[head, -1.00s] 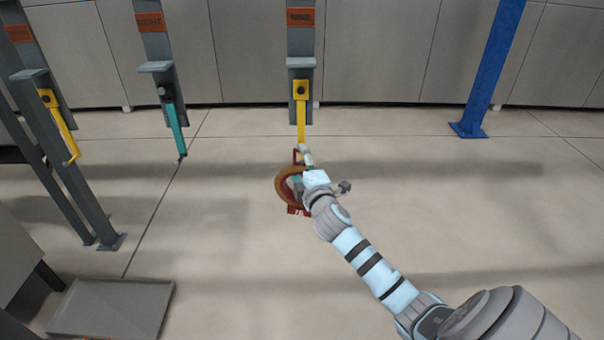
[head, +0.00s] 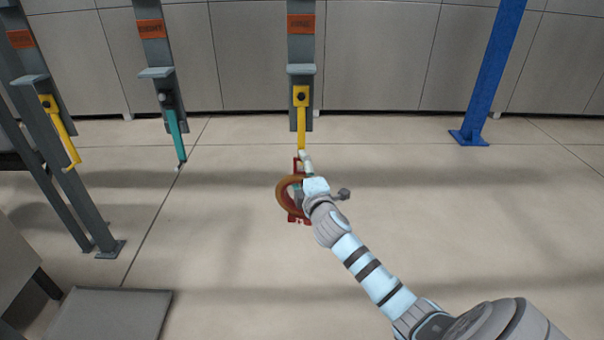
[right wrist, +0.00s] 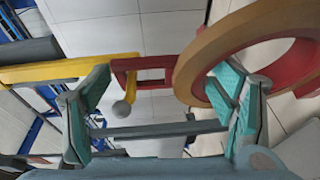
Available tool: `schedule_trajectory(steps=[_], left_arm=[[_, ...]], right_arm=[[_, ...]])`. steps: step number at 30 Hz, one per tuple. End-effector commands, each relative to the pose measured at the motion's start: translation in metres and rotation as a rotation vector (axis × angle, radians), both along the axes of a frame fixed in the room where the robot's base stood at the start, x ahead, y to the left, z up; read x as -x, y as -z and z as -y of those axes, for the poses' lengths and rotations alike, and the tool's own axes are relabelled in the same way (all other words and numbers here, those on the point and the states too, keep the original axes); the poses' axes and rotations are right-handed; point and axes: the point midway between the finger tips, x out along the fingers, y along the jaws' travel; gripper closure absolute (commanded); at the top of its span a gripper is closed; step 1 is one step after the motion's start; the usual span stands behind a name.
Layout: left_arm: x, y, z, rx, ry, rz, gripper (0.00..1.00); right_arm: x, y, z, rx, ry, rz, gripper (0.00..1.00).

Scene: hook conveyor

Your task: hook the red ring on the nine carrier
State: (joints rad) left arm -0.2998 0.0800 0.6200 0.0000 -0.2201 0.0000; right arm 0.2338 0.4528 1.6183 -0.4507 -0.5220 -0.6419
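The red ring (head: 283,199) has an orange-brown rim and red tabs, and is just below the middle carrier's yellow hook (head: 301,125). That carrier's orange label (head: 301,24) is too blurred to read. In the right wrist view, the yellow hook (right wrist: 45,73) comes in from the left and its ball tip shows beside the ring's slotted red tab (right wrist: 145,75). The hook end appears to pass through the slot. My right gripper (head: 309,172) has its teal fingers wide apart, with the tab between them (right wrist: 160,108). One finger overlaps the opening of the ring (right wrist: 190,75). My left gripper is out of view.
A carrier with a teal hook (head: 175,133) hangs to the left, and another with a yellow hook (head: 60,132) further left. A blue post (head: 490,75) stands at the right. A grey plate (head: 110,315) is at lower left. Floor on the right is clear.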

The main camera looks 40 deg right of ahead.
Motion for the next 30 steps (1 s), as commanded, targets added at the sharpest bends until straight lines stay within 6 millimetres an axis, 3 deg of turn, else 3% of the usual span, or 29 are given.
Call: schedule_trajectory(steps=[14,17,24,30], left_arm=[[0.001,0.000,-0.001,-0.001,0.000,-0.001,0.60],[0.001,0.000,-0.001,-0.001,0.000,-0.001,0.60],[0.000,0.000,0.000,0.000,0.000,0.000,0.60],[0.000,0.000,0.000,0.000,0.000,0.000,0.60]], right_arm=[[0.007,0.003,-0.002,-0.002,0.002,-0.007,0.07],[0.025,0.001,-0.009,-0.001,0.001,-0.005,0.07],[0.086,-0.004,-0.035,0.000,-0.001,-0.004,0.07],[0.111,-0.006,-0.045,0.000,0.001,-0.002,0.07]])
